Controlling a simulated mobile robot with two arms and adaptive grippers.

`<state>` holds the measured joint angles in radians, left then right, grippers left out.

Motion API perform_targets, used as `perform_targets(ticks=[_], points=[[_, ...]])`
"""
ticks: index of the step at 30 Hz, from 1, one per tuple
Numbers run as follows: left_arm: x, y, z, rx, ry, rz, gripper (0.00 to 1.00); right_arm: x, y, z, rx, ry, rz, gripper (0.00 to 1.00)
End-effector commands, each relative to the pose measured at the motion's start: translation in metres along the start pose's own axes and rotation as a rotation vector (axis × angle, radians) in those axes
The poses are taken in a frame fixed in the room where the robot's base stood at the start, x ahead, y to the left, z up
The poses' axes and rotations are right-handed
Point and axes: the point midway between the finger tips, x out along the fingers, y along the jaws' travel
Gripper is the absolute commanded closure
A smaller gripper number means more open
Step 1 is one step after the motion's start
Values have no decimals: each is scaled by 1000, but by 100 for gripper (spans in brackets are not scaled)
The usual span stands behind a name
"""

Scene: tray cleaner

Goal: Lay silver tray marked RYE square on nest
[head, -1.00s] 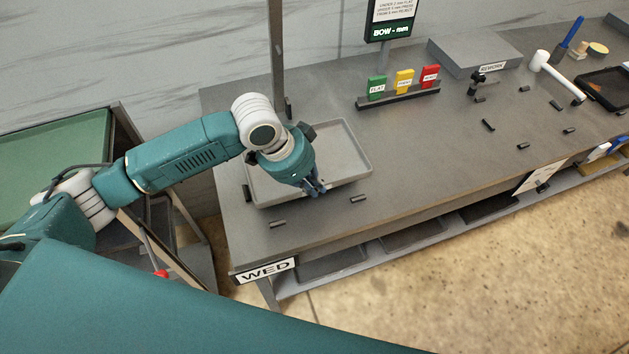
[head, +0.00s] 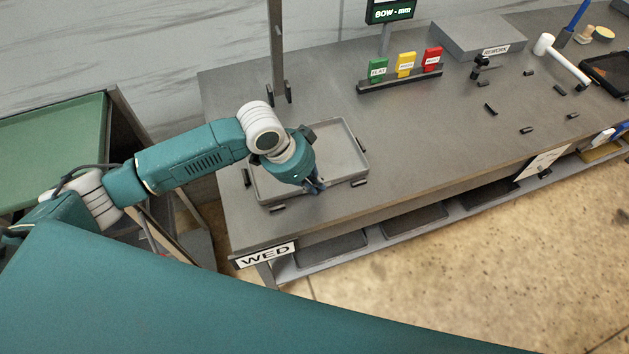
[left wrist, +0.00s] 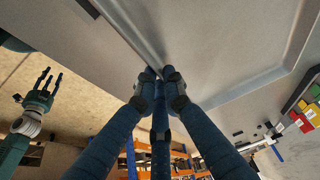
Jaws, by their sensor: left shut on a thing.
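The silver tray (head: 340,150) is a shallow grey tray at the left end of the bench; no RYE mark is readable on it. My left gripper (head: 316,187) is shut on its near rim, and the left wrist view shows the fingers (left wrist: 160,74) pinching that rim. The nest is the group of small black stops around the tray, with two along its near side (head: 278,208) (head: 359,183) and one at its left (head: 247,177). The tray lies between these stops; I cannot tell whether it rests fully flat. My right gripper (left wrist: 40,92) is empty, its fingers spread, away from the tray.
A post (head: 277,50) stands behind the tray. A rack of green, yellow and red tags (head: 400,80) is at the back. A grey REWORK block (head: 478,38), a white mallet (head: 565,60) and more black stops (head: 490,108) are to the right.

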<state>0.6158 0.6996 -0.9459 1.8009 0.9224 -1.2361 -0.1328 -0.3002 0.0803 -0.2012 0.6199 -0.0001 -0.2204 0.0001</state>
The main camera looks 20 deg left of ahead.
Motion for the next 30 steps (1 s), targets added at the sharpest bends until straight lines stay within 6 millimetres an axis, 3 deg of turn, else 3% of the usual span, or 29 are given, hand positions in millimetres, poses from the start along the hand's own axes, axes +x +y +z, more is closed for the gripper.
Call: perform_targets(ticks=[2, 3, 6, 17, 30], points=[[-1, -1, -2, 1, 3, -2, 100, 0, 1, 1, 0, -1, 2, 60], [-1, -1, -2, 1, 3, -2, 84, 0, 2, 1, 0, -1, 2, 60], [-1, 0, -1, 1, 3, -1, 70, 0, 2, 1, 1, -1, 2, 60], [-6, 0, 0, 0, 1, 1, 70, 0, 2, 1, 1, -1, 2, 60], [-91, -1, -1, 2, 2, -4, 70, 0, 0, 0, 1, 1, 0, 60]])
